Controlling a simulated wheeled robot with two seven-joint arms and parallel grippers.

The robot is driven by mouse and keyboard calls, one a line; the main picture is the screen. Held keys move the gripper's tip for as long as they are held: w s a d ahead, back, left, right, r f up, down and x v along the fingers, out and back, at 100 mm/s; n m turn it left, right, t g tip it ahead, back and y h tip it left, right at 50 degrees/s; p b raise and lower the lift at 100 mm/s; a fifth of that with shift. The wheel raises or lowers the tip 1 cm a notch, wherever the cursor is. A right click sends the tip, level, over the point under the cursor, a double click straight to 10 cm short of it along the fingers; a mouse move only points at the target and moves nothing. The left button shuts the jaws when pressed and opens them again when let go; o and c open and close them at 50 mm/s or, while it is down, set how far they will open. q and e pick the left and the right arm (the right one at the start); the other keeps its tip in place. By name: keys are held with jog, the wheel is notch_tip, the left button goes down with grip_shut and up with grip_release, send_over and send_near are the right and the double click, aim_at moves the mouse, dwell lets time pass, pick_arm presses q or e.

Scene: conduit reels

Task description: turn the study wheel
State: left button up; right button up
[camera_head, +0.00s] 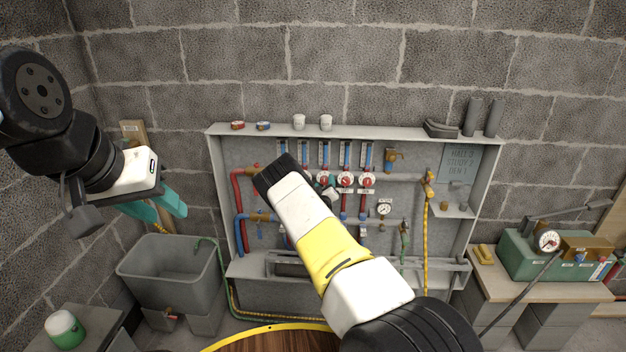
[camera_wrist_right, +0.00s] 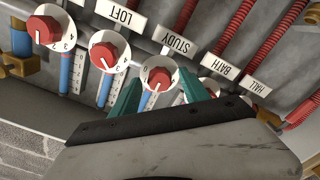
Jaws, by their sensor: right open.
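The study wheel (camera_wrist_right: 158,78) is a red knob on a white numbered dial, in line with the STUDY label (camera_wrist_right: 173,42) in the right wrist view. My right gripper (camera_wrist_right: 158,92) is open, with one teal finger on each side of this wheel; I cannot tell whether they touch it. In the head view my right forearm and wrist cover much of the gripper and part of the wheel row. My left gripper (camera_head: 158,205) is raised at the left, empty, its teal fingers apart, far from the wheels.
Neighbouring wheels stand close: one by the LOFT label (camera_wrist_right: 104,53), and one partly hidden behind my right finger. The grey cabinet (camera_head: 485,195) also holds pipes and a gauge (camera_head: 384,209). A grey sink (camera_head: 170,275) is at left, a green box (camera_head: 530,255) at right.

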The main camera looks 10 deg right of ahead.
jog(key=shift+s, duration=0.1)
jog(key=v, duration=0.7)
jog(key=shift+s, duration=0.35)
jog(key=shift+a+r, duration=0.1)
jog(key=shift+a, duration=0.05)
